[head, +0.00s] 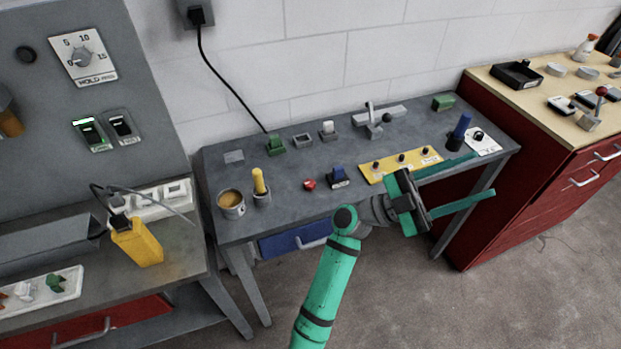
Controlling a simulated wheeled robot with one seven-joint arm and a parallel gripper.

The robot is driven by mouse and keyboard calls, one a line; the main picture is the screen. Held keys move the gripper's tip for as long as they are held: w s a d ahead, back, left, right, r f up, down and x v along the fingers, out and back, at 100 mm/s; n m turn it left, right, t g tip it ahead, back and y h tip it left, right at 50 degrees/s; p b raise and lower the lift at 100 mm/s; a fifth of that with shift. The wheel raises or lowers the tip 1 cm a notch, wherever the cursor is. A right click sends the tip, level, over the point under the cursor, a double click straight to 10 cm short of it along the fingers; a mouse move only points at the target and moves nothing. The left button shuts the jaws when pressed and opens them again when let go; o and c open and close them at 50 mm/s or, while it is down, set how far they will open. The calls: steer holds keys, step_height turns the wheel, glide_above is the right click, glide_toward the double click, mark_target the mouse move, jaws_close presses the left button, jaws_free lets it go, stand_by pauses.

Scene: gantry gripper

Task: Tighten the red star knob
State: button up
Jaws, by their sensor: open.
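The red star knob (310,185) is a small red piece on the grey workbench top (285,205), near the front edge and left of the middle. It shows in full, but it is too small to tell how it is seated. My gripper (484,175) is open, with its two long green fingers pointing right, and nothing shows between them. It is in front of the bench's right part, well to the right of the red knob and apart from it.
A blue block (338,177) stands just right of the knob; a yellow-handled tool in a cup (260,187) stands left. Bare benchtop surrounds the knob.

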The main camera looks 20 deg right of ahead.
steer(key=d+f+m+g+y, duration=0.1)
steer(key=d+f+m+y, duration=0.1)
steer(key=d+f+y, duration=0.3)
steer(key=n+t+y, duration=0.8)
steer(key=t+y, duration=0.4)
steer(key=y, duration=0.7)
glide_toward(310, 183)
steer(key=f, duration=0.8)
steer(key=shift+w+a+f, duration=0.1)
steer(key=shift+w+f, duration=0.1)
steer(key=shift+w, duration=0.05)
